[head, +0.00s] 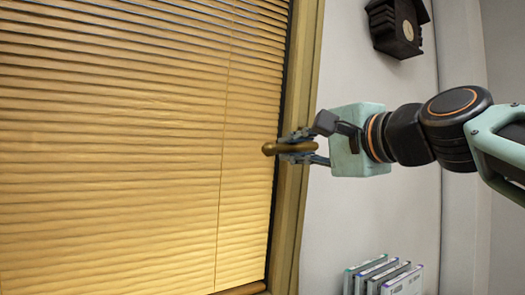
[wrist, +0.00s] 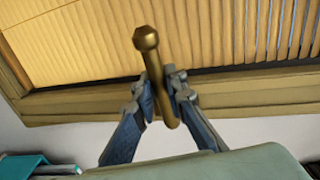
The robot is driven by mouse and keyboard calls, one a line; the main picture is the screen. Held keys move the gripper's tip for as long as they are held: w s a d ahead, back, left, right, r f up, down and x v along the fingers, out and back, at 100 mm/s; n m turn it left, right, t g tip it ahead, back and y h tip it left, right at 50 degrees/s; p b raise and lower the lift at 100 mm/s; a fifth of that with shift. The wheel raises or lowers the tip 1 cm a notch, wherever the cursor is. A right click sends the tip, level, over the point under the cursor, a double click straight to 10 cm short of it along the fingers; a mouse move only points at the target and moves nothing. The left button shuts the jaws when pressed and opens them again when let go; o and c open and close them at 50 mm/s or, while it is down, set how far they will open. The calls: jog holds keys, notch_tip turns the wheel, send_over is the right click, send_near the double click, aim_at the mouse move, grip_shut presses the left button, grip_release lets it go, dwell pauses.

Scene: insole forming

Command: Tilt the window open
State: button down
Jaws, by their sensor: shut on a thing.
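The window (head: 130,150) fills the left of the head view, with closed yellowish blinds and a wooden frame (head: 302,120). Its bronze handle (head: 270,149) sticks out horizontally at the frame's right side in the head view. My gripper (head: 299,147) is shut on the handle there. In the wrist view the handle (wrist: 150,60) runs up between the two fingers of my gripper (wrist: 160,95), its rounded knob beyond the fingertips.
A dark birdhouse-like box (head: 398,27) hangs on the wall at the upper right. Several upright folders or cases (head: 385,278) stand at the bottom right. The grey wall (head: 350,220) between them is bare.

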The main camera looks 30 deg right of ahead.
jog(key=c, duration=1.9)
grip_release()
jog(key=shift+c, duration=0.2)
jog(key=shift+s, duration=0.1)
jog(key=s, duration=1.1)
jog(key=shift+s+d+r, duration=0.25)
jog(key=shift+s+d, duration=0.15)
jog(key=shift+d, duration=0.05)
